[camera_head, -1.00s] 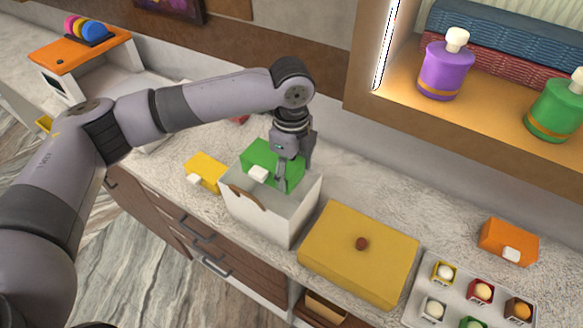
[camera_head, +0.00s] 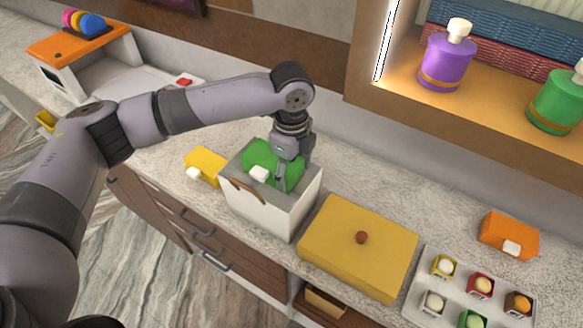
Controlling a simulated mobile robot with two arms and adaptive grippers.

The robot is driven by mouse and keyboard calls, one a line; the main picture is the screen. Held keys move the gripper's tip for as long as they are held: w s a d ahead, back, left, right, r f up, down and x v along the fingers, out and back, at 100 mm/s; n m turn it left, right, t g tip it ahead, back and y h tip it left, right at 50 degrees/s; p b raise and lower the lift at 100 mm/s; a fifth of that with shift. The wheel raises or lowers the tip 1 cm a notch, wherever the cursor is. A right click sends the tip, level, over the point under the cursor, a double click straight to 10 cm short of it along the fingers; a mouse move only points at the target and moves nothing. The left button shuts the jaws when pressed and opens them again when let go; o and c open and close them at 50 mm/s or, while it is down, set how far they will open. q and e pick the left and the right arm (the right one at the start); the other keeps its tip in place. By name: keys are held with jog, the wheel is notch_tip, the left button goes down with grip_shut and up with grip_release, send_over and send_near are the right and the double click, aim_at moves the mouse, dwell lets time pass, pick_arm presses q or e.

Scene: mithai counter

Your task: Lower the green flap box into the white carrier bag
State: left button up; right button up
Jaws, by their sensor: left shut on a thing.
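The green flap box (camera_head: 266,160) with a white tab is at the mouth of the white carrier bag (camera_head: 262,209). Its lower part is inside the bag, hidden by the front wall, and its top shows around the rim. The bag stands upright on the counter, with a brown handle on its front. My left gripper (camera_head: 283,175) points down into the bag and is shut on the green box at its right side. Whether the box touches the bag's floor is hidden. My right gripper is not in view.
A yellow flap box (camera_head: 206,166) stands close left of the bag. A large yellow lidded box (camera_head: 358,248) is just to its right. Further right are a tray (camera_head: 409,318) of small sweets and an orange flap box (camera_head: 510,236). A lit shelf (camera_head: 395,95) overhangs the back right.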

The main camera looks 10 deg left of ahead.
pick_arm(q)
jog(key=shift+f, duration=1.1)
jog(key=shift+f+b, duration=0.5)
jog(key=shift+f, duration=0.7)
jog(key=shift+f+b, duration=0.35)
jog(key=shift+f, duration=0.85)
jog(key=shift+f, duration=0.1)
jog(key=shift+f+b, duration=0.35)
jog(key=shift+f, duration=0.75)
jog(key=shift+f, duration=0.1)
